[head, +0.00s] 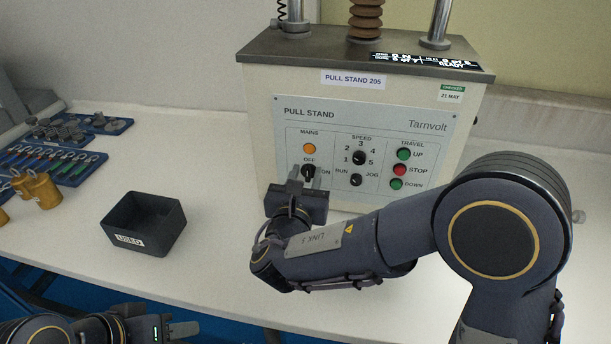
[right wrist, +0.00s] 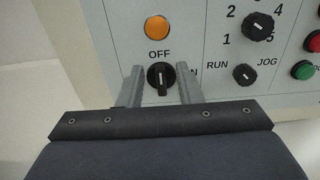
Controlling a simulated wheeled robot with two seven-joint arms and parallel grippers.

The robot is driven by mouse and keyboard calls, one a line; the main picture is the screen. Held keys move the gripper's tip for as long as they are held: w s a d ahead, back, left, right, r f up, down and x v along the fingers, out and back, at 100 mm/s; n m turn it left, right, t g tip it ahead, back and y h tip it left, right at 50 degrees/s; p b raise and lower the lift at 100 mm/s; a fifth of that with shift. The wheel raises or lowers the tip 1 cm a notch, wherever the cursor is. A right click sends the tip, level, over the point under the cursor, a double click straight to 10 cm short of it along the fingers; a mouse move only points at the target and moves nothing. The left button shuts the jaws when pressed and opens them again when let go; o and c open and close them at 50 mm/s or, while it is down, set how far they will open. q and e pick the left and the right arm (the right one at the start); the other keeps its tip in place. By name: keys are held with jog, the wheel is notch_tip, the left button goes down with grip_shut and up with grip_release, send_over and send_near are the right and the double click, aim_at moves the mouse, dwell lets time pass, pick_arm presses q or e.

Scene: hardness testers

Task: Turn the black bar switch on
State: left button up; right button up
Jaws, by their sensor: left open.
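The black bar switch (head: 308,171) is on the front panel of the pull stand (head: 262,120), under the MAINS label and the orange lamp (head: 309,149). In the right wrist view the switch (right wrist: 161,79) stands upright, its bar in line with the OFF mark above; ON is partly hidden by a finger. My right gripper (head: 302,181) is at the panel, one finger on each side of the switch. In the right wrist view the right gripper (right wrist: 160,87) shows gaps between both fingers and the knob. My left gripper (head: 184,330) is open and empty at the lower left.
The speed knob (head: 359,157), run/jog knob (head: 355,180) and red stop button (head: 399,170) lie right of the switch. A dark bin (head: 174,213) labelled USED, brass weights (head: 41,190) and blue trays (head: 58,168) stand on the table's left. The table between bin and stand is clear.

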grip_shut()
jog(key=shift+d+f+m+b, duration=0.15)
jog(key=shift+m+b, duration=0.25)
jog(key=shift+b, duration=0.4)
jog(key=shift+s+d+f+m+b, duration=0.1)
jog(key=shift+d+f+m+b, duration=0.1)
jog(key=shift+m+b, duration=3.3)
jog(key=shift+d+f+m+b, duration=0.2)
jog(key=shift+m+b, duration=2.1)
jog(key=shift+b, duration=2.3)
jog(key=shift+s+d+f+m+b, duration=0.1)
jog(key=shift+d+f+m+b, duration=0.1)
jog(key=shift+m+b, duration=3.3)
jog(key=shift+n+b, duration=0.6)
